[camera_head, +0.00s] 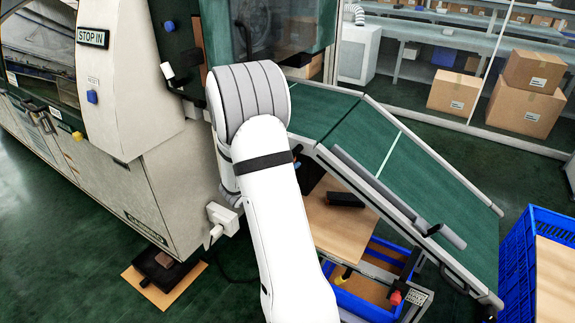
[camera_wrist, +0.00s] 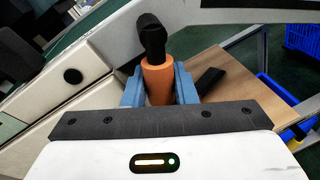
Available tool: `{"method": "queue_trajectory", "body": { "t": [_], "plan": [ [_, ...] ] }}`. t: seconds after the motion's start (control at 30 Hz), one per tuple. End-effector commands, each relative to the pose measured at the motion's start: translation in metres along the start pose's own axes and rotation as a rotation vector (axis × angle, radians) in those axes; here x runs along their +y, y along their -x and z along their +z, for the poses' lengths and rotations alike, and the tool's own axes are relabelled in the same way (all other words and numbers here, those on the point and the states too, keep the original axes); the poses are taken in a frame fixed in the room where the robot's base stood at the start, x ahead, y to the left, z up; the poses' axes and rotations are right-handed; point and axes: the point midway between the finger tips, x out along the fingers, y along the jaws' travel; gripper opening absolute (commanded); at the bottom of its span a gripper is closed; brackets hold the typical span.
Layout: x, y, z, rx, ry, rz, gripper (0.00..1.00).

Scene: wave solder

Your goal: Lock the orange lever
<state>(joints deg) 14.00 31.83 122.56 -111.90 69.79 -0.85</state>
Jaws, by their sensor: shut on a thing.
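The orange lever (camera_wrist: 158,84) stands in the middle of the wrist view, a short orange cylinder with a black knobbed piece (camera_wrist: 150,38) at its far end. My gripper (camera_wrist: 159,86) has its two blue fingers on either side of the orange part, shut on it. In the head view my white arm covers the place where the gripper and lever are, so neither shows there. What the lever is fixed to is mostly hidden, and I cannot tell its lock state.
A sloping green conveyor (camera_head: 400,160) with a grey rail runs right of my arm. The large machine (camera_head: 140,110) stands at left. Below the conveyor are a wooden board (camera_head: 335,235) and a blue crate (camera_head: 375,302). Another blue crate (camera_head: 515,265) stands at the right.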

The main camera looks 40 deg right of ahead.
Motion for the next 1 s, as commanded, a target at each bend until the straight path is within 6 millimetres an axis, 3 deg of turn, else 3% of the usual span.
{"method": "queue_trajectory", "body": {
  "t": [0.07,0.1,0.33,0.67,1.0],
  "plan": [
    [0.0,-0.001,0.003,-0.006,-0.004,-0.002,0.03],
    [0.0,-0.001,0.003,-0.006,-0.004,-0.002,0.28],
    [0.0,-0.001,0.001,-0.003,-0.001,-0.001,0.47],
    [0.001,0.005,0.0,-0.001,0.0,0.002,0.47],
    [0.0,0.06,0.0,-0.001,0.0,0.003,0.47]
  ]
}}
